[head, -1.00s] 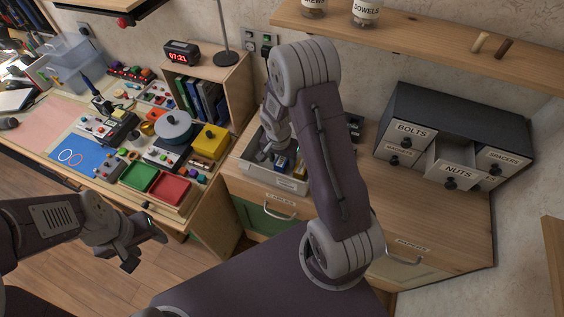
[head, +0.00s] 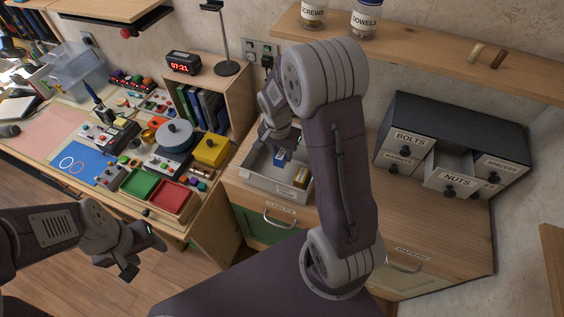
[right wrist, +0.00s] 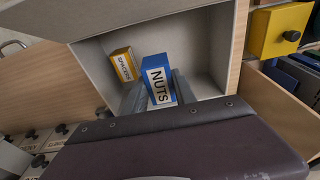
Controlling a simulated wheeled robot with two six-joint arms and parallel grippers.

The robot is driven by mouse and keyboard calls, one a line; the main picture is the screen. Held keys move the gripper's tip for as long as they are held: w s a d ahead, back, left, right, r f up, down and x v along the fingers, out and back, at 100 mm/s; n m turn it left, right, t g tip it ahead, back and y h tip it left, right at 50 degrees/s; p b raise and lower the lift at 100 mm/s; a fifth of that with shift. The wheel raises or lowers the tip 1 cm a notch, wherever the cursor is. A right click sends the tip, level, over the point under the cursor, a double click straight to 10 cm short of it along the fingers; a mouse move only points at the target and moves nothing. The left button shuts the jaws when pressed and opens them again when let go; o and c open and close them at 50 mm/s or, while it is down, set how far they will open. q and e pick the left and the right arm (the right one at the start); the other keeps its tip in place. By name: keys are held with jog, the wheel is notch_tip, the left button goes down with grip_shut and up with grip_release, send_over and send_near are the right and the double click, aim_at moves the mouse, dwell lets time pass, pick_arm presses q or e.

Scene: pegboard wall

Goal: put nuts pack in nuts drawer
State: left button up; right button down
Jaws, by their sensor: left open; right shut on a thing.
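The blue nuts pack (head: 279,157), labelled NUTS in the right wrist view (right wrist: 158,82), is between the fingers of my right gripper (head: 286,146), which is shut on it. The pack is over or inside the grey open tray (head: 262,182); its height above the tray floor is hard to tell. The nuts drawer (head: 452,180) is pulled out from the dark cabinet at the right, and its inside looks empty where visible. My left gripper (head: 140,253) is open and empty at the lower left, away from these things.
A yellow spacers pack (head: 301,177) stays in the tray; it also shows in the right wrist view (right wrist: 123,64). The dark cabinet (head: 450,120) has other closed drawers. A wooden shelf (head: 430,58) with jars hangs above. My right arm covers the counter between tray and cabinet.

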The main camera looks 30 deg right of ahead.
jog(key=shift+r, duration=0.7)
